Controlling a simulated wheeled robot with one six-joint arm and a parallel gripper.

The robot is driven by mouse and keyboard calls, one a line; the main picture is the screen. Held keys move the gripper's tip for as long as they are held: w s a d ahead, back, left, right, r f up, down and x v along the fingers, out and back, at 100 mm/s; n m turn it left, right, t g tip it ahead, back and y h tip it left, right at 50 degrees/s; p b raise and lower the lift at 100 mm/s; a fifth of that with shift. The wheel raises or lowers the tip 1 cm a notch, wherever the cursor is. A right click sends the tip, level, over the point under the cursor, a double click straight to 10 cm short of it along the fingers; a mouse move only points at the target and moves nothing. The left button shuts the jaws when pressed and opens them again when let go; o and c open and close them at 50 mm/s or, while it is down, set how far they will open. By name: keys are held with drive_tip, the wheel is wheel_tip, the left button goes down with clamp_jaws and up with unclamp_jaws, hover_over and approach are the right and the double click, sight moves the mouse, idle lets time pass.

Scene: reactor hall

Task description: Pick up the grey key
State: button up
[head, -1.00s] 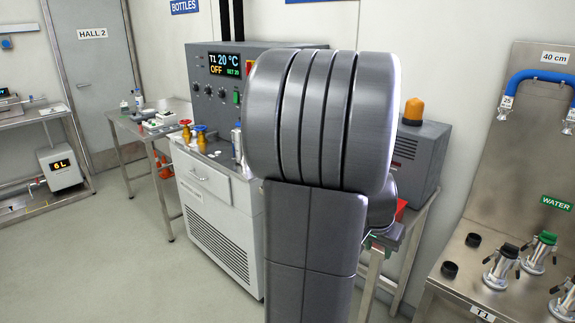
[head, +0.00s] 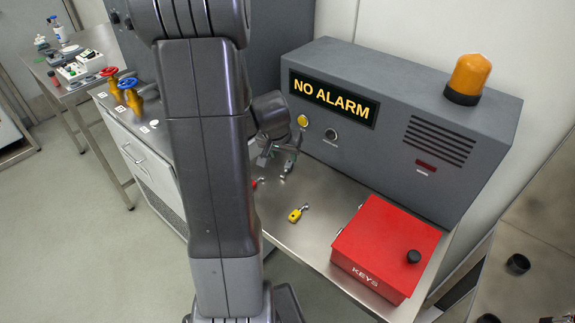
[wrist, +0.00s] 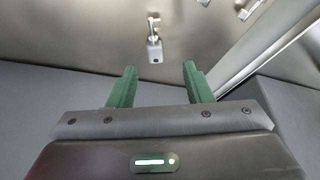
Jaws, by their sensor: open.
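A small grey key (wrist: 154,48) with a grey head and a bright metal shaft lies on the steel bench top. In the wrist view it is just beyond my gripper (wrist: 160,70), roughly in line with the gap between the green fingers. The fingers are apart, with nothing between them. In the head view my gripper (head: 279,155) is over the bench in front of the alarm box, partly hidden by my arm. I cannot clearly pick out the grey key from the gripper there.
A yellow key (head: 298,213) lies on the bench, with a partly hidden red item (head: 257,182) further left. A red key box (head: 386,246) stands at the front right. The grey alarm box (head: 400,125) with an orange lamp (head: 467,78) bounds the back. Bare bench surrounds the yellow key.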

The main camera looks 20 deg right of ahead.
sight(288, 165)
drive_tip(key=shift+s+d+f, duration=0.1)
drive_tip(key=shift+d+f, duration=0.05)
drive_tip(key=shift+f, duration=0.35)
drive_tip(key=shift+x, duration=2.3)
drive_tip(key=shift+d+r, duration=0.1)
drive_tip(key=shift+d, duration=0.1)
clamp_jaws()
